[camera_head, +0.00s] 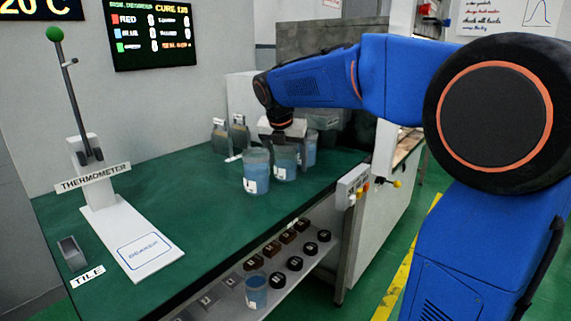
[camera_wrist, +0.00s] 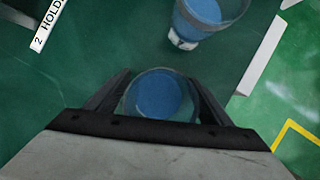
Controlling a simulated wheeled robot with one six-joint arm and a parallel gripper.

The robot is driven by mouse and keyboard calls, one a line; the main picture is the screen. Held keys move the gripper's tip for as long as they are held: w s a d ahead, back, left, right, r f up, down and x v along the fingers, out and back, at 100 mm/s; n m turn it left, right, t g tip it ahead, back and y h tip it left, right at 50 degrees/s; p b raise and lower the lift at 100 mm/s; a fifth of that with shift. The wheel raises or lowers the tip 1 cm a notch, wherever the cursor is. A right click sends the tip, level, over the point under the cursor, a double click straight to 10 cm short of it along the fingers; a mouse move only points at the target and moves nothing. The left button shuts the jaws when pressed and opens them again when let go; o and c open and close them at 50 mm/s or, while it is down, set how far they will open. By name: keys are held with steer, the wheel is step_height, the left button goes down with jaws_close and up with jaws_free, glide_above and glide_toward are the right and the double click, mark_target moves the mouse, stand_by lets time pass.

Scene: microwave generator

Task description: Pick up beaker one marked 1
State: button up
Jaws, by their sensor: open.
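Three clear beakers with blue liquid stand close together on the green bench: a front-left beaker (camera_head: 256,172), a middle beaker (camera_head: 285,166) and a rear-right beaker (camera_head: 309,150). Their white labels are too small to read, so I cannot tell which is marked 1. My gripper (camera_head: 287,150) points down at the middle beaker and is open. In the wrist view its two fingers (camera_wrist: 160,80) stand on either side of a beaker (camera_wrist: 158,97). I cannot tell whether they touch it. A second beaker (camera_wrist: 206,14) shows beyond, with a white label.
Another blue beaker (camera_head: 256,291) and several dark small pieces sit on the lower shelf (camera_head: 300,275). Two grey containers (camera_head: 230,135) stand behind the beakers. A thermometer stand (camera_head: 85,160) with a white base is at left. The bench between is clear.

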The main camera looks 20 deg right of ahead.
steer(key=c, duration=1.3)
steer(key=shift+r, duration=0.1)
